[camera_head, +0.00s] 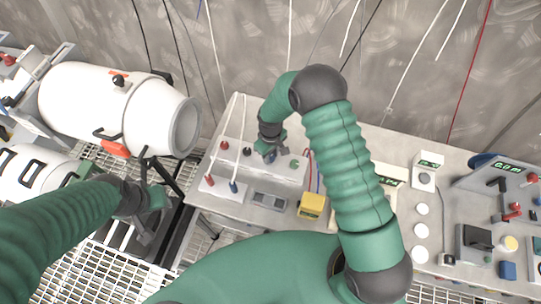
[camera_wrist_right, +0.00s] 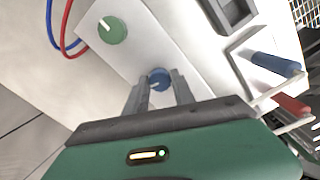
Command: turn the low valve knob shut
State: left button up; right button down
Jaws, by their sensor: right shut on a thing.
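A blue round knob (camera_wrist_right: 158,79) sits on a pale panel, between the two grey fingers of my right gripper (camera_wrist_right: 160,76) in the right wrist view. The fingers are closed on its sides. In the head view my right gripper (camera_head: 269,150) reaches down to this white panel (camera_head: 255,168) on the bench and mostly hides the knob. A green knob (camera_wrist_right: 112,30) is on the same panel, beside the blue one; it also shows in the head view (camera_head: 294,163). My left gripper (camera_head: 152,197) is at the left, away from the panel; its finger opening is unclear.
Red and blue cables (camera_wrist_right: 62,30) curve near the panel. Blue and red handles (camera_wrist_right: 275,64) lie at its other side. A yellow box (camera_head: 312,205) stands on the bench. White cylinders (camera_head: 110,100) are at the left. Cables hang along the back wall.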

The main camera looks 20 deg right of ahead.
jog(key=shift+w+r+n, duration=0.1)
jog(key=shift+w+n, duration=0.1)
jog(key=shift+n, duration=0.6)
jog(key=shift+w+r+n, duration=0.1)
jog(key=shift+w+n, duration=0.05)
jog(key=shift+n, duration=0.65)
jog(key=c, duration=1.3)
grip_release()
jog(key=shift+o, duration=1.2)
jog(key=shift+s, duration=0.1)
jog(key=shift+f+b, duration=0.1)
jog(key=shift+b, duration=0.2)
jog(key=shift+s, duration=0.1)
notch_tip(320, 180, up, 17)
jog(key=b, duration=0.2)
jog(key=shift+f, duration=0.15)
